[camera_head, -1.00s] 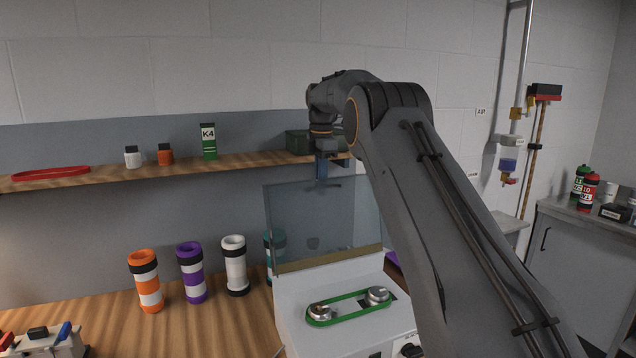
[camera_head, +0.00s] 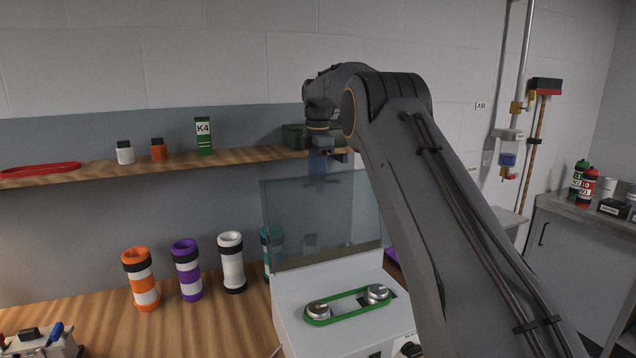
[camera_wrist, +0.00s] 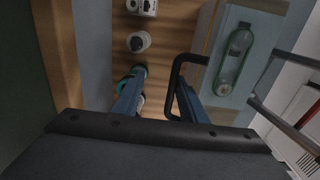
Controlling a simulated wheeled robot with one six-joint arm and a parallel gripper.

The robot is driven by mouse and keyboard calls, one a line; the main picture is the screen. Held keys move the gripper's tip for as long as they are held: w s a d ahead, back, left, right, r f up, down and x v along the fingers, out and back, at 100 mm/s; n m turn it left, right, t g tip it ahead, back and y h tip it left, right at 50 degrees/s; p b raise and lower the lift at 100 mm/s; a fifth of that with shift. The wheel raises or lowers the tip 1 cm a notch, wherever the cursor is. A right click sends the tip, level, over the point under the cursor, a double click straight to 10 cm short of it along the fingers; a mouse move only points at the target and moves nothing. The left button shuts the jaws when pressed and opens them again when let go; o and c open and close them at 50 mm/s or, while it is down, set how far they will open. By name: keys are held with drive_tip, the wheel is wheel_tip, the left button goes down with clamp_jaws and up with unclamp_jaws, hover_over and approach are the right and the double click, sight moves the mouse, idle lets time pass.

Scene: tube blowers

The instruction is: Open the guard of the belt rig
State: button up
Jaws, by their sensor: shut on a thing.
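The belt rig (camera_head: 290,312) is a pale box on the bench with a green belt (camera_head: 345,318) around two metal pulleys on its top. Its clear guard (camera_head: 290,225) stands nearly upright at the back of the box, leaving the belt uncovered from the front. My gripper (camera_head: 318,170) is at the guard's upper edge, its blue fingers partly seen through the panel. The belt also shows there (camera_wrist: 235,60) through the clear panel.
Orange (camera_head: 140,280), purple (camera_head: 187,270) and white (camera_head: 232,263) tubes stand left of the rig; a teal one is partly behind the guard. A wooden shelf (camera_head: 100,175) with small containers runs close behind my gripper. My arm hides the rig's right side.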

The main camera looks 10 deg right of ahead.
drive_tip(key=shift+w+a+r, duration=0.1)
drive_tip(key=shift+w+r, duration=0.05)
drive_tip(key=shift+r, duration=0.1)
wheel_tip(320, 180, up, 7)
drive_tip(key=b, duration=0.2)
drive_tip(key=shift+s+r, duration=0.2)
drive_tip(key=shift+s, duration=0.15)
drive_tip(key=shift+d, duration=0.2)
